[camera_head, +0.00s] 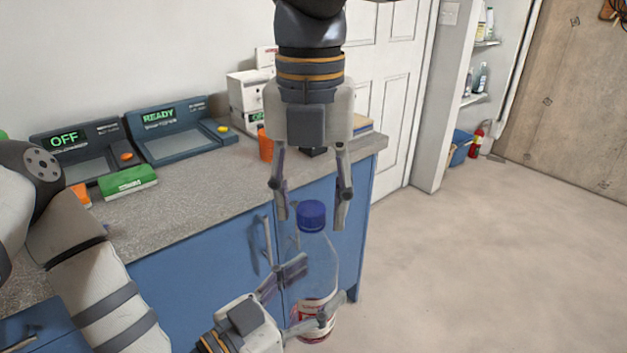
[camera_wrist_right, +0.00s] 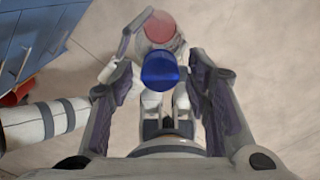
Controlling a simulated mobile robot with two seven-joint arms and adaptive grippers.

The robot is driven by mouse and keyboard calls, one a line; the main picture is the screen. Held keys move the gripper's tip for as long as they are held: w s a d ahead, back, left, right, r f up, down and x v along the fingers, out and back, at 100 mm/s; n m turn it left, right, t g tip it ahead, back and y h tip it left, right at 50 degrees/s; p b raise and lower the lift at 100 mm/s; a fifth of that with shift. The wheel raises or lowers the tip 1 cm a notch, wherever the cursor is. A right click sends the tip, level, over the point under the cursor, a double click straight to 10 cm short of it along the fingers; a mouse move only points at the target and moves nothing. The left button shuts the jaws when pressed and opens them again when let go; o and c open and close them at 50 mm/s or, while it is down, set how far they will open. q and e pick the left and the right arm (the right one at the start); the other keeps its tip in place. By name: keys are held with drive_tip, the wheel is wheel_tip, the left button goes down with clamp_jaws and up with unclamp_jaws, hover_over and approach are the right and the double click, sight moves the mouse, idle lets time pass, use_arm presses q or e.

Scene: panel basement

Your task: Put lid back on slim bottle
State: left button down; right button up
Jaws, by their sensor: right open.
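The slim bottle (camera_head: 317,262) is clear with a red and white label low down and stands upright in front of the blue cabinet. My left gripper (camera_head: 308,292) comes in from the lower left with its fingers around the bottle and holds it. My right gripper (camera_head: 311,220) points down from above, open, one finger on each side of the lid. The right wrist view shows the lid (camera_wrist_right: 160,70) between the spread fingers, with visible gaps.
The grey counter (camera_head: 200,200) carries two devices, one reading OFF (camera_head: 80,150) and one reading READY (camera_head: 175,130), a green box (camera_head: 128,182) and an orange cup (camera_head: 265,146). A blue cabinet (camera_head: 200,285) is close behind the bottle. Floor to the right is clear.

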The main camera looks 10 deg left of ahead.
drive_tip(key=shift+c, duration=0.4)
clamp_jaws()
drive_tip(key=m, duration=0.5)
drive_tip(key=shift+m, duration=0.4)
drive_tip(key=m, duration=1.1)
drive_tip(key=shift+m, duration=0.3)
drive_tip(key=m, duration=0.5)
